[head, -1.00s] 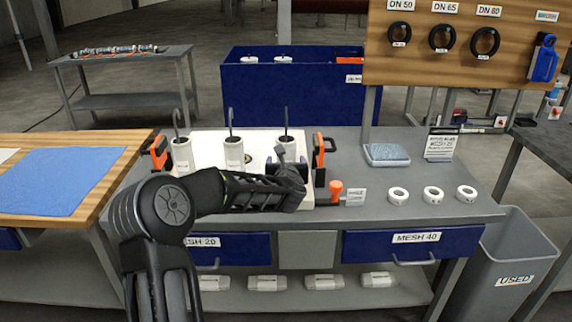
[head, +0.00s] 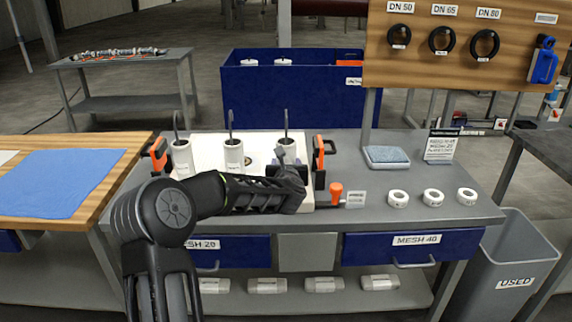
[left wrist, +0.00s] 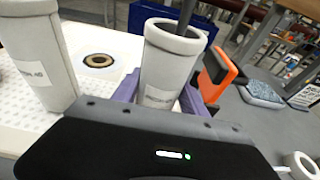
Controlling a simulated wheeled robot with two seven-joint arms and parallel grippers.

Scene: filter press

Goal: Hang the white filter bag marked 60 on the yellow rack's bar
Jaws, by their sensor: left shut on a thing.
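Three white cylindrical filter bags with dark hooks stand on a white tray (head: 207,142) on the grey bench: a left one (head: 182,158), a middle one (head: 233,160) and a right one (head: 286,140). My left gripper (head: 286,170) is shut on the right bag, which still stands upright. In the left wrist view its fingers (left wrist: 160,96) lie on both sides of this bag (left wrist: 170,62). The label on the held bag is partly hidden and I cannot read it. The neighbouring bag (left wrist: 35,60) seems marked 40. The yellow rack and my right gripper are not in view.
Orange-handled clamps (head: 319,155) flank the tray. An orange-topped fitting (head: 336,190) and white rings (head: 433,197) lie to the right. A blue-grey pad (head: 387,155) and a sign (head: 441,146) stand behind them. A blue bin (head: 300,95) is beyond the bench.

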